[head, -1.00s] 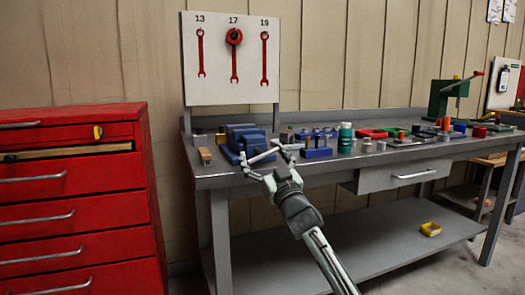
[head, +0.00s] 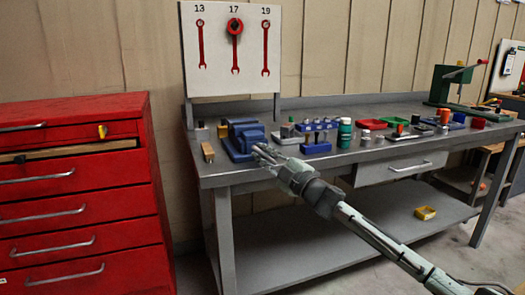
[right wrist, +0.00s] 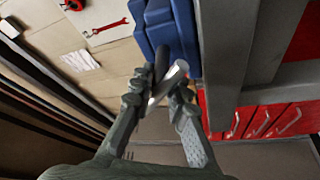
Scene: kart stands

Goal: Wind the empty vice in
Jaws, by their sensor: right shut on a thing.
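The blue vice (head: 243,138) sits at the left front of the grey workbench, below the wrench board. It also shows at the top of the right wrist view (right wrist: 168,25), where its metal handle bar (right wrist: 172,78) reaches down between my fingers. My right gripper (head: 261,150) is at the front of the vice, and in the right wrist view (right wrist: 163,90) its two fingers are shut on the handle bar. The jaw gap is too small in the head view to judge. My left gripper is not in view.
A red drawer cabinet (head: 75,205) stands left of the bench (head: 213,180). A wooden block (head: 207,152) lies left of the vice. A blue holder (head: 316,149) and a green bottle (head: 345,132) stand to its right.

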